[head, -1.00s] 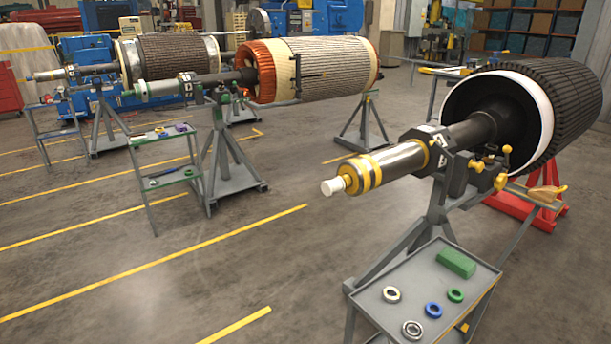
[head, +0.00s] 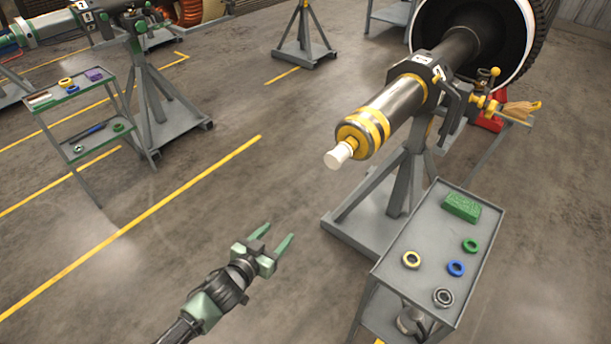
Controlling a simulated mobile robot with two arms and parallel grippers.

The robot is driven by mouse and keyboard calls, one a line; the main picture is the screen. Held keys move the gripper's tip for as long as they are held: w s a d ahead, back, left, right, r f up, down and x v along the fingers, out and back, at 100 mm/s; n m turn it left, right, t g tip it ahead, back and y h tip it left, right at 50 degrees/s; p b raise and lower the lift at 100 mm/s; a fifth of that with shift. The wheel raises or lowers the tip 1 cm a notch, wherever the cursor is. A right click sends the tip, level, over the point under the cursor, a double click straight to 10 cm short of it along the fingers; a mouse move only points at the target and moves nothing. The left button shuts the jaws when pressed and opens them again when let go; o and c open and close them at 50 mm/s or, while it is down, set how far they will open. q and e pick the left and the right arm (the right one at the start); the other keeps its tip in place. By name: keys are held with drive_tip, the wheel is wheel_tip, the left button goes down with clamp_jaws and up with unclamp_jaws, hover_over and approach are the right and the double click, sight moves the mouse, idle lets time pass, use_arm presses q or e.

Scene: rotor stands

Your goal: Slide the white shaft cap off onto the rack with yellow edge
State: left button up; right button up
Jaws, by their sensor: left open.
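The white shaft cap (head: 338,156) sits on the near end of the steel shaft (head: 395,105), which has yellow bands and rests on a grey stand. The nearest rack (head: 416,284) has a grey top tray at lower right, below and right of the cap; a little yellow shows low at its near side. My left gripper (head: 280,230) is open and empty, with green fingers pointing up and right. In the picture it is below and left of the cap, clear of it and of the rack. My right gripper is not in view.
On the rack's tray lie a green block (head: 461,207) and several rings, including a blue ring (head: 456,268). The shaft's stand (head: 405,190) rises behind the rack. A green-edged rack (head: 75,90) stands at left. The floor between is clear.

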sight(331, 161)
use_arm(q)
drive_tip(key=d+r+m+t+h+p, duration=0.1)
drive_tip(key=d+r+h, duration=0.25)
drive_tip(key=r, duration=0.65)
drive_tip(key=d+r+m+t+h+p, duration=0.15)
drive_tip(key=d+r, duration=0.35)
drive_tip(key=r, duration=0.6)
drive_tip(key=shift+g, duration=0.45)
drive_tip(key=b+x, duration=0.3)
drive_tip(key=x, duration=0.5)
drive_tip(key=shift+w+f, duration=0.15)
drive_tip(key=shift+w, duration=0.05)
drive_tip(key=shift+x, duration=0.75)
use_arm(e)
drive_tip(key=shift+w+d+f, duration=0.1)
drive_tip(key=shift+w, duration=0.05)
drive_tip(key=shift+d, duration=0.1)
use_arm(q)
drive_tip(key=c, duration=1.1)
drive_tip(key=shift+o, duration=0.3)
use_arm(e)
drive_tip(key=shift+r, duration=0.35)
use_arm(q)
drive_tip(key=shift+s+a, duration=0.1)
